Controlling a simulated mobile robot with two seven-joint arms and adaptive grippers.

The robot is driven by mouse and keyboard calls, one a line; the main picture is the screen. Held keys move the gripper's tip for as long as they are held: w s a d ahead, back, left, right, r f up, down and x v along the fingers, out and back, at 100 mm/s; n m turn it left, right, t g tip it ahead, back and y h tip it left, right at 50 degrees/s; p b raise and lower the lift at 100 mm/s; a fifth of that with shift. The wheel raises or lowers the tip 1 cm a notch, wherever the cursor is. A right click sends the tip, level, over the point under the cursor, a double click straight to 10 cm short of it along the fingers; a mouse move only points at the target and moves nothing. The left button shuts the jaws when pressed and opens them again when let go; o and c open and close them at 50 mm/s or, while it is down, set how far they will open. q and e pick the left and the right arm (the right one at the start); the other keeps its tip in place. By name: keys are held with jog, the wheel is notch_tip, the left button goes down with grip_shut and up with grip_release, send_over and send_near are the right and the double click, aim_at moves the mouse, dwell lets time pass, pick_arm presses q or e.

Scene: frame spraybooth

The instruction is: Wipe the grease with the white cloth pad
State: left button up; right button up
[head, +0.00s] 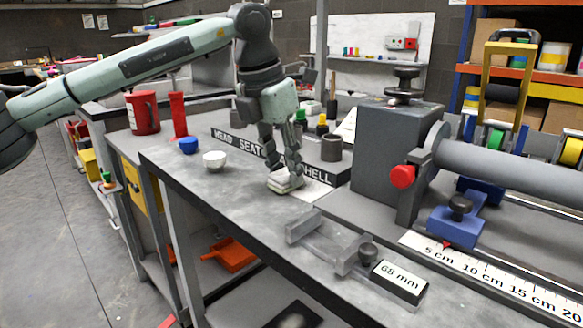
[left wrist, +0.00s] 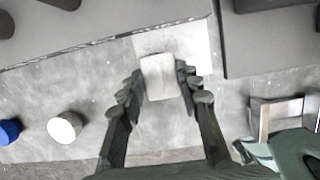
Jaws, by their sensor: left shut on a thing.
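The white cloth pad (head: 284,183) is a small pale block at the bench surface. My left gripper (head: 287,171) points down with its fingers closed on the pad's two sides. In the left wrist view the pad (left wrist: 160,77) sits between the dark fingertips of the left gripper (left wrist: 160,82). A white plate (left wrist: 203,40) lies flat under and beside the pad; it also shows in the head view (head: 316,190). I cannot make out a distinct grease mark; the pad and fingers cover part of the plate. My right gripper is not in view.
A white cup (head: 215,161) and a blue cup (head: 188,146) stand left of the gripper. A lettered black strip (head: 240,145) runs behind it. A grey bracket (head: 322,240) and a "68 mm" display (head: 399,281) are in front right. A grey machine (head: 395,150) stands at right.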

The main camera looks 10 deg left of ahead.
pick_arm(q)
jog(key=shift+w+a, duration=0.3)
jog(key=shift+a, duration=0.15)
jog(key=shift+s+d+f+b, duration=0.1)
jog(key=shift+s+d+b, duration=0.2)
jog(key=shift+s+d, duration=0.4)
jog(key=shift+s+d+r+b, duration=0.1)
jog(key=shift+s+d+b, duration=0.25)
jog(key=shift+d, duration=0.7)
jog(key=shift+s+d+f+b, duration=0.1)
jog(key=shift+s+d+b, duration=0.1)
jog(key=shift+s+d, duration=0.55)
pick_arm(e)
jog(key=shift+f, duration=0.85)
pick_arm(q)
jog(key=shift+w+d, duration=0.1)
notch_tip(320, 180, up, 7)
jog(key=p, duration=0.4)
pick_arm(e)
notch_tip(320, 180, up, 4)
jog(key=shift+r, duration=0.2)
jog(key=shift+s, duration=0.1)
